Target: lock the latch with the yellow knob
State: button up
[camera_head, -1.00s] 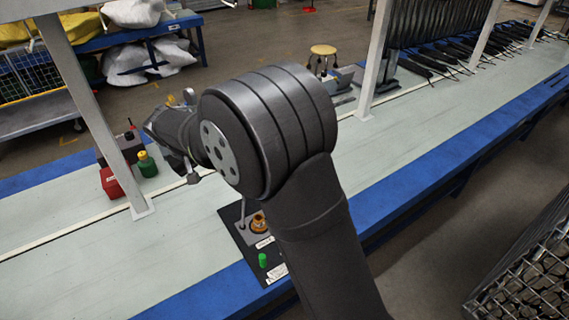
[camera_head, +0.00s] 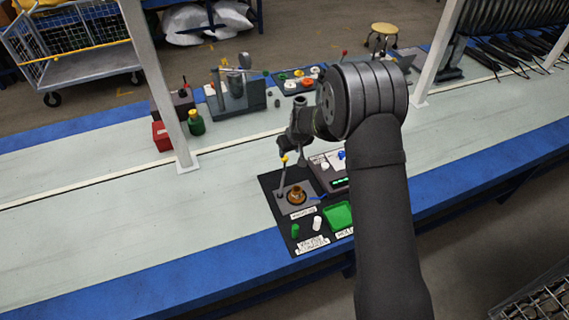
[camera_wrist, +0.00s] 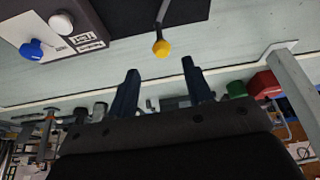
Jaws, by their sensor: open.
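The latch with the yellow knob (camera_head: 284,159) stands on a black board (camera_head: 268,185) on the table, its thin grey lever (camera_head: 281,177) upright beside a round brass fitting (camera_head: 296,196). In the wrist view the yellow knob (camera_wrist: 161,48) hangs at the end of its lever, ahead of and between the two fingertips. My gripper (camera_wrist: 160,72) is open with nothing between its dark fingers. In the head view my gripper (camera_head: 298,140) is just above and to the right of the knob. It seems apart from the knob.
A control box with a blue knob (camera_wrist: 32,50) and a white knob (camera_wrist: 61,23) stands next to the latch. A green tray (camera_head: 338,215), green cylinder (camera_head: 295,230) and white cylinder (camera_head: 317,223) lie at the board's front. A grey post (camera_head: 160,90) rises at left.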

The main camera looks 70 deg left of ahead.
aim_at(285, 162)
jog(key=x, duration=1.2)
jog(key=shift+f, duration=0.4)
grip_shut()
